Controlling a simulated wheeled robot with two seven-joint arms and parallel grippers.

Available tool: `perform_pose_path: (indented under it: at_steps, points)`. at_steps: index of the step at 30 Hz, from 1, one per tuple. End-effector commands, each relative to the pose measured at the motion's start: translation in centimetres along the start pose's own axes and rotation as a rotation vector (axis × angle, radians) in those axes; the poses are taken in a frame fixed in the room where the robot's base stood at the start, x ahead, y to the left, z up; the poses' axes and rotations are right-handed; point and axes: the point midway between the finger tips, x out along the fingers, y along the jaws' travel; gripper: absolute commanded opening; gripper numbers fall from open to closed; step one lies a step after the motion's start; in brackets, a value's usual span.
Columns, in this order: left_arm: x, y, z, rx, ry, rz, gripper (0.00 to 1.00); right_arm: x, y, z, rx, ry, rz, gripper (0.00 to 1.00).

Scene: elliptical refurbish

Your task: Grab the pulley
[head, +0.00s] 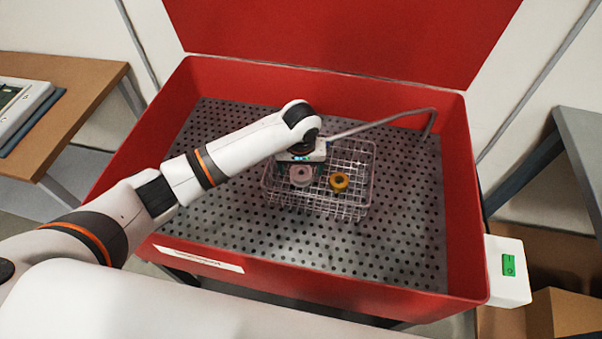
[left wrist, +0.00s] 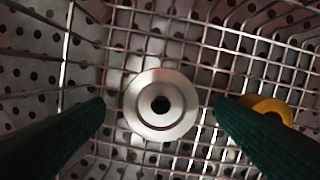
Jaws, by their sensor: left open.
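A pale grey round pulley (head: 301,175) with a dark centre hole lies in a wire basket (head: 352,208). In the left wrist view the pulley (left wrist: 160,104) is near the picture's middle, its hole facing the camera. My left gripper (head: 302,168) comes down over it from above. Its two dark green fingers stand open, one on each side of the pulley, with a gap on both sides in the left wrist view. How far the fingertips reach down beside it is hard to tell. My right gripper is not in view.
A yellow ring-shaped part (head: 340,182) lies in the basket to the right of the pulley, close to the right finger in the left wrist view (left wrist: 267,108). The basket stands on a perforated plate in a red-walled tub (head: 455,190). A bent metal pipe (head: 390,118) runs behind the basket.

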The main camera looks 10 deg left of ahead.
Motion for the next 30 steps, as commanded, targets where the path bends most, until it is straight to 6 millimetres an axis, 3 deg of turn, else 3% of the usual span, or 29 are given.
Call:
perform_pose_path:
  at_steps: [5,13,22,30]
  points:
    - [2.1,0.0,0.0,0.001,0.0,0.0,0.79,0.0,0.0,0.1,0.0,-0.001,0.0,0.0]
    - [2.3,0.0,0.0,0.001,-0.001,-0.001,0.79,0.0,0.0,0.2,0.0,-0.003,0.0,0.0]
    - [2.3,0.0,0.0,0.001,-0.001,0.0,0.3,0.0,0.0,0.2,0.0,-0.003,0.0,0.0]
    - [2.0,0.0,0.1,0.0,-0.002,-0.002,0.28,0.0,0.0,0.2,0.0,-0.004,0.0,0.0]
